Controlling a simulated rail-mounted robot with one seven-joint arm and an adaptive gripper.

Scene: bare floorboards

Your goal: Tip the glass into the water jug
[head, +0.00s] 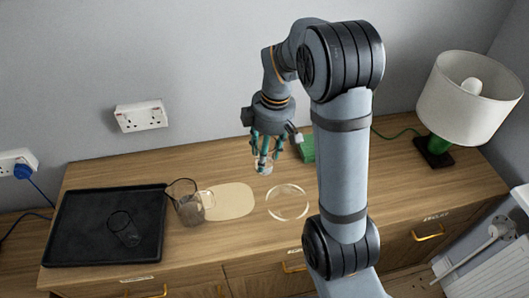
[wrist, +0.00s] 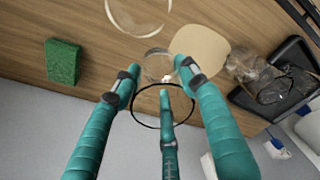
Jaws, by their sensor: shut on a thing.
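My gripper (head: 265,150) has three teal fingers and is shut on a clear glass (head: 264,163) near the back middle of the wooden top. In the wrist view the fingers (wrist: 160,82) close around the glass (wrist: 158,64), and its dark rim faces the camera. It looks roughly upright; I cannot tell whether its base touches the wood. The clear water jug (head: 190,211), with a dark rim and a pale handle, stands to the left, beside the tray. It also shows in the wrist view (wrist: 243,64). Its contents are unclear.
A black tray (head: 75,213) at the left holds another dark-rimmed glass (head: 124,232). A beige mat (head: 232,202) lies right of the jug, then a clear round dish (head: 288,217). A green sponge (head: 307,148) and a lamp (head: 468,103) are at the right.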

